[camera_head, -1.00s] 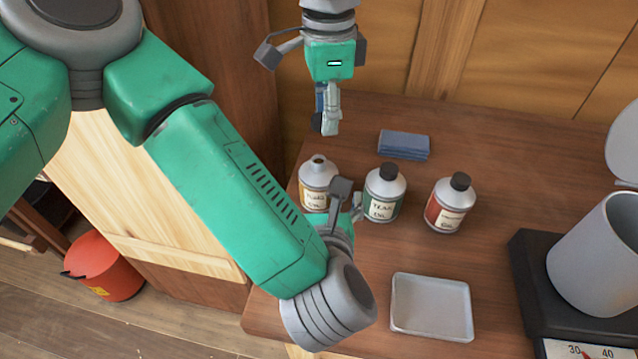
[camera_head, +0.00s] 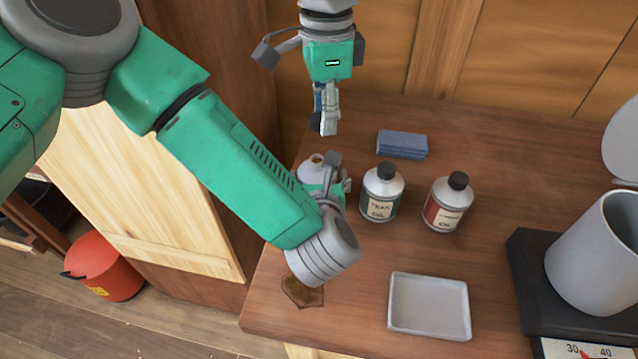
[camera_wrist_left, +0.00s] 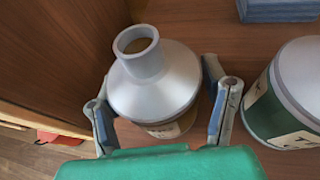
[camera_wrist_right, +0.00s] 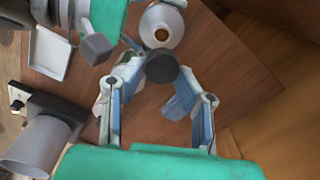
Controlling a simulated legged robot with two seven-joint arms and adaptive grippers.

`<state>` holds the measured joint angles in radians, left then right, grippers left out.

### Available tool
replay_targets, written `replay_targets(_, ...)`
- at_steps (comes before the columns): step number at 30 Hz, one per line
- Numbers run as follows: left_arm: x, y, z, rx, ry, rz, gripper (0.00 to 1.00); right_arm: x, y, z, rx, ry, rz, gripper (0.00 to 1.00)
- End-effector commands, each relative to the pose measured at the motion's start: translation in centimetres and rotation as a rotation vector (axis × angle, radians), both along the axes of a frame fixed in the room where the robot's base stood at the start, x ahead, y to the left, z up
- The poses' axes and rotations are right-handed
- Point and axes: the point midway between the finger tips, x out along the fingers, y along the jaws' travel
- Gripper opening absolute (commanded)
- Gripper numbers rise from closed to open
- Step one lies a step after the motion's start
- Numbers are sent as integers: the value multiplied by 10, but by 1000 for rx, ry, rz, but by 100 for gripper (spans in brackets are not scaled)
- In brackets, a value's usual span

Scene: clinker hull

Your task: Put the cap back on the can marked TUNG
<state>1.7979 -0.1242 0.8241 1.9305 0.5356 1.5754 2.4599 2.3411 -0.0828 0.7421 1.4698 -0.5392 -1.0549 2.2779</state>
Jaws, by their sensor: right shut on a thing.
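The open can with a pale shoulder and bare neck (camera_head: 313,170) stands at the table's left; its label is mostly hidden now, but read as TUNG earlier. Its open mouth shows in the left wrist view (camera_wrist_left: 138,50). My left gripper (camera_head: 333,178) is around this can, one finger on each side, open, with a gap at the right finger. My right gripper (camera_head: 327,125) hangs above and behind the can, shut on a dark round cap (camera_wrist_right: 161,68). The cap is apart from the neck.
A capped TEAK can (camera_head: 381,195) stands close right of the open can, then a capped red-labelled can (camera_head: 447,203). A blue folded cloth (camera_head: 402,145) lies behind. A shallow tray (camera_head: 430,306), a scale with a grey pot (camera_head: 592,255) and a brown spill (camera_head: 303,292) are in front.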

Motion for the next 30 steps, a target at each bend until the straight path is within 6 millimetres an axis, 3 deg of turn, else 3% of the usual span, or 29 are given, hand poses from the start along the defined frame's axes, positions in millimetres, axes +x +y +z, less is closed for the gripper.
replay_targets(1,0,0,0,0,1,-1,42,0,0,0,0,0,0,18)
replay_targets(4,0,0,0,-1,1,-1,8,0,1,0,0,0,0,18)
replay_targets(8,0,1,0,-1,1,-1,8,-1,1,-5,-3,1,1,18)
replay_targets(18,0,0,0,0,1,0,8,-1,1,-48,-5,0,0,18)
replay_targets(30,0,0,0,-2,1,-1,8,-1,1,-48,-4,-1,0,18)
